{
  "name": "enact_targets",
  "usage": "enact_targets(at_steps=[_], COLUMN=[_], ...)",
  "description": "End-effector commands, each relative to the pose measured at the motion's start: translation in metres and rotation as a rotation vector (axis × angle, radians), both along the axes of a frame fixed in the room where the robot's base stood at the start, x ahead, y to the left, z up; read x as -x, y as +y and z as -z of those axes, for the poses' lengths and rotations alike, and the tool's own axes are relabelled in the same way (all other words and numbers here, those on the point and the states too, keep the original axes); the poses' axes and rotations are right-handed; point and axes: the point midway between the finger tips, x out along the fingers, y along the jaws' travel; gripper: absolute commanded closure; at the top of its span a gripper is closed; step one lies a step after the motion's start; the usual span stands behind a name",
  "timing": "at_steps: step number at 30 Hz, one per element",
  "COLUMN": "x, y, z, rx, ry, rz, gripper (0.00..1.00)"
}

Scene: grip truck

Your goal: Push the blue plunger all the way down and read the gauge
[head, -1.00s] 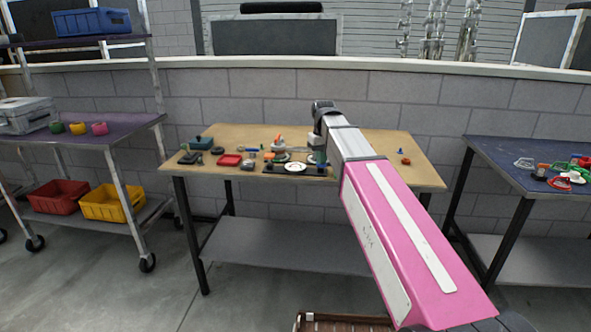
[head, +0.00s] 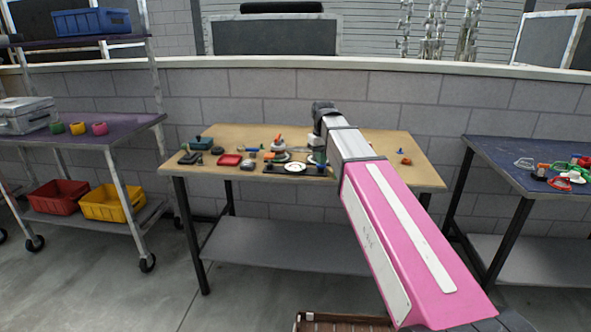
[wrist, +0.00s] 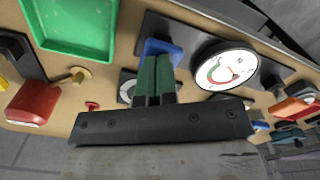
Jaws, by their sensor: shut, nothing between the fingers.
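The blue plunger (wrist: 162,46) shows in the wrist view just beyond my fingertips, partly hidden by them. My gripper (wrist: 157,62) has dark green fingers, shut together and empty, with the tips overlapping the plunger's near side. I cannot tell if they touch it. The round gauge (wrist: 224,72) is to the right of the fingers. It has a white face, a green and red arc and a red needle; its marks are too small to read. In the head view the gauge (head: 295,167) lies near the table's front edge; my arm hides most of the gripper.
The wooden table (head: 360,150) holds several small items left of my arm, including a red tray (head: 229,160). In the wrist view a green tray (wrist: 75,25) and a red block (wrist: 33,103) are at left. The table's right part is mostly clear.

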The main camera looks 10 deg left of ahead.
Motion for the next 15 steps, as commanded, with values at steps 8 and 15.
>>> enact_targets(at_steps=[8,15], x=[0.0,0.0], y=[0.0,0.0], z=[-0.011,-0.026], rx=[0.0,0.0], ry=[0.001,0.0], rz=[0.0,0.0], gripper=[1.0,1.0])
